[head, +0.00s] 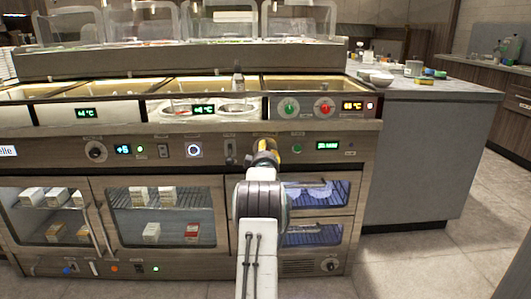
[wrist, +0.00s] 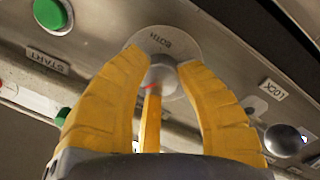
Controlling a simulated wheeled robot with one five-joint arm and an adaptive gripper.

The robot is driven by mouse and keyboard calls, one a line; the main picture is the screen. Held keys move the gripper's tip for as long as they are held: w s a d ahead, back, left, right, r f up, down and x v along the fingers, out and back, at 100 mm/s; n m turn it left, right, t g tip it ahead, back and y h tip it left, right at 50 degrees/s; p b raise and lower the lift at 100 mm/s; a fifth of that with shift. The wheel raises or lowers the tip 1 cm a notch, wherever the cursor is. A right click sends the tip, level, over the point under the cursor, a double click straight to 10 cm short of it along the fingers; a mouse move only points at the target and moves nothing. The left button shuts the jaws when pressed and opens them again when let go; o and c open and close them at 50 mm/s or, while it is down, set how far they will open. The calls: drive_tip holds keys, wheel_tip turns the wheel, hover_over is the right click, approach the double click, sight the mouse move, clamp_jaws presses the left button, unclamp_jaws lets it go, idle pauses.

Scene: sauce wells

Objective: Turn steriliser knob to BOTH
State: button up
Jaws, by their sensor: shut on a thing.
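The steriliser knob (wrist: 158,74) is a small grey knob on a round pale dial (wrist: 188,40) in the wrist view. The word BOTH is printed on the dial, upside down in this picture, beyond the knob. A short red mark shows on the knob's near-left side, away from the word. My gripper (wrist: 163,62) has its yellow fingers shut on the knob, one on each side. Other dial markings are hidden. In the head view, my gripper (head: 266,148) is at the control panel, and my arm and gripper hide the knob.
Beside the dial, a green button (wrist: 52,14) sits by a START label (wrist: 47,60). A LOCK label (wrist: 273,90) and a shiny round button (wrist: 284,140) are at right. Below the panel are blue-lit glass-fronted compartments (head: 318,236). Open floor (head: 440,262) lies at right.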

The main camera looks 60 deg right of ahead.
drive_tip(key=shift+r+m, duration=0.2)
drive_tip(key=shift+m, duration=0.1)
drive_tip(key=shift+w+r+m, duration=0.1)
drive_tip(key=shift+r+m, duration=0.05)
drive_tip(key=shift+m, duration=3.15)
drive_tip(key=shift+r, duration=0.1)
drive_tip(key=o, duration=0.8)
drive_tip(key=shift+c, duration=0.2)
drive_tip(key=o, duration=0.4)
drive_tip(key=shift+f, duration=0.2)
drive_tip(key=shift+o, duration=0.2)
drive_tip(key=shift+f+y, duration=0.1)
drive_tip(key=shift+y, duration=0.2)
drive_tip(key=v, duration=1.2)
